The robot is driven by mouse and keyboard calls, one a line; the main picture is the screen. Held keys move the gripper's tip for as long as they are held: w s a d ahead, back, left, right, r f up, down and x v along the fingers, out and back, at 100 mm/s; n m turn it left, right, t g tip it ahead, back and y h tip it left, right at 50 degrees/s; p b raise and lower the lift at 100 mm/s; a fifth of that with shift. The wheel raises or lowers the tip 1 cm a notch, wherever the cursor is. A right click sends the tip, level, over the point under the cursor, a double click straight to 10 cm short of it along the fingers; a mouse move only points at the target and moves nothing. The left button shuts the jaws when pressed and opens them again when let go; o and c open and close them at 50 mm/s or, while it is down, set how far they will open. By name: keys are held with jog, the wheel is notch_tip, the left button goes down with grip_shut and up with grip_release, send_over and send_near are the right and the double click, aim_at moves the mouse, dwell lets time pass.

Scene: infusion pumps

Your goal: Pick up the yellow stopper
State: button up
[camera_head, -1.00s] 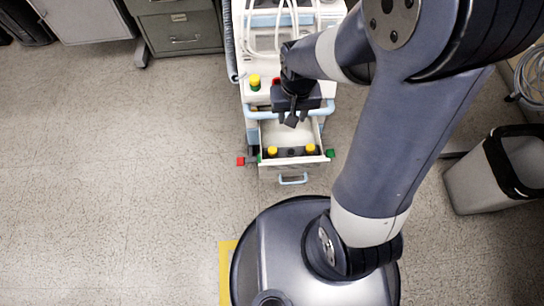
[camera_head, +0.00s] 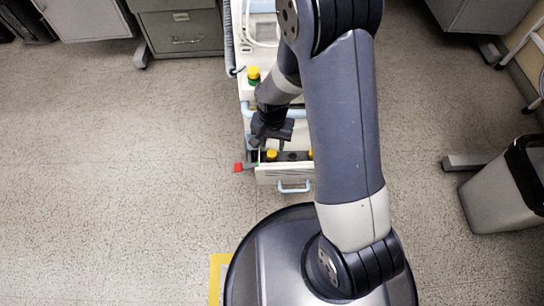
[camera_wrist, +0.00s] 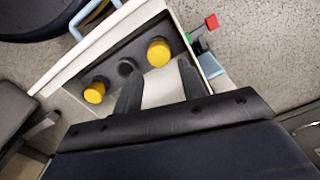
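Two yellow stoppers stand in the open drawer: one at the left (camera_head: 272,155), one at the right (camera_head: 311,154), partly hidden by my arm. The wrist view shows one yellow stopper (camera_wrist: 159,53) just beyond my fingertips and the other yellow stopper (camera_wrist: 94,92) to the left. A third yellow-topped piece (camera_head: 253,73) with a green lower part stands on the cart top. My gripper (camera_wrist: 160,68) is open and empty; in the head view my gripper (camera_head: 268,142) is over the drawer's left side. The height gap to the near stopper is unclear.
A dark round piece (camera_wrist: 126,66) sits between the two stoppers. The drawer front (camera_head: 285,175) has a light blue handle (camera_head: 294,188). A red knob (camera_head: 238,168) sticks out at the drawer's left. A bin (camera_head: 500,195) stands at right; the floor left is clear.

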aim_at(272, 153)
jog(key=f+b, duration=0.1)
jog(key=f, duration=0.1)
jog(key=f+b, duration=0.1)
jog(key=f, duration=0.2)
jog(key=shift+s+a+b, duration=0.1)
jog(key=shift+s+b, duration=0.1)
jog(key=shift+b, duration=0.2)
grip_shut()
